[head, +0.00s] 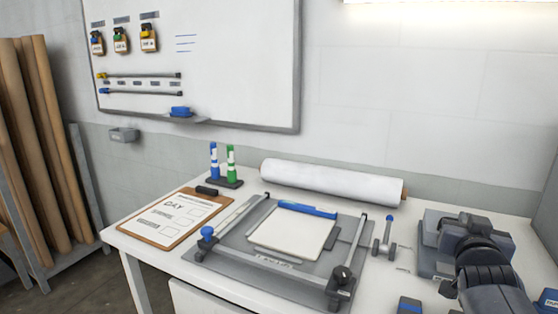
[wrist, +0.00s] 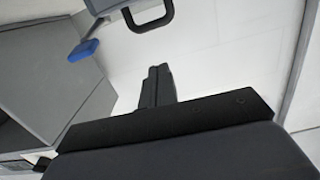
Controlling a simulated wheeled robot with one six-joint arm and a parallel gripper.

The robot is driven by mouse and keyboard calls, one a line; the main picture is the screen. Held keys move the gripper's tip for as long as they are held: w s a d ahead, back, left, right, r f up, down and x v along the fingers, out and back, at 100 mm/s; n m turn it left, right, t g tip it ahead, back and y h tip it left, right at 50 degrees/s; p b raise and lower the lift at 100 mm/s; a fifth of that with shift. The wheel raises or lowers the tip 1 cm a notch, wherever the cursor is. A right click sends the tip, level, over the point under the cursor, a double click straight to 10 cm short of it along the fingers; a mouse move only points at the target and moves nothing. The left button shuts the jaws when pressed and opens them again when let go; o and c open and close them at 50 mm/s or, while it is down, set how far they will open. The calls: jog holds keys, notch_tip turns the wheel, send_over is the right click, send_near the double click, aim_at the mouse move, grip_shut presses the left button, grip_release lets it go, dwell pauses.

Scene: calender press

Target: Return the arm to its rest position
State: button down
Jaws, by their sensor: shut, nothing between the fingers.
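My gripper (wrist: 158,72) shows in the wrist view with its two dark fingers together and nothing between them. It is over a pale, blank surface, and I cannot tell how high. In the head view, dark jointed links that look like my arm (head: 487,268) are at the lower right, at the right end of the table. The fingers cannot be made out in the head view.
The white table (head: 128,235) holds a press frame (head: 225,262) with a pale sheet (head: 290,234), a clipboard (head: 170,218), two markers and a white roll (head: 330,182). In the wrist view, a black handle (wrist: 152,22) and a blue-tipped part (wrist: 84,50) lie beyond the fingers.

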jog(key=shift+w+d+f+b, duration=0.3)
jog(key=shift+w+d+f, duration=0.2)
jog(key=shift+w, duration=0.4)
jog(key=shift+w+d+f+b, duration=0.35)
jog(key=shift+w+f, duration=0.1)
jog(key=shift+w, duration=0.4)
jog(key=shift+w+d+f+b, duration=0.3)
jog(key=shift+w+d+f, duration=0.2)
jog(key=shift+w, duration=0.4)
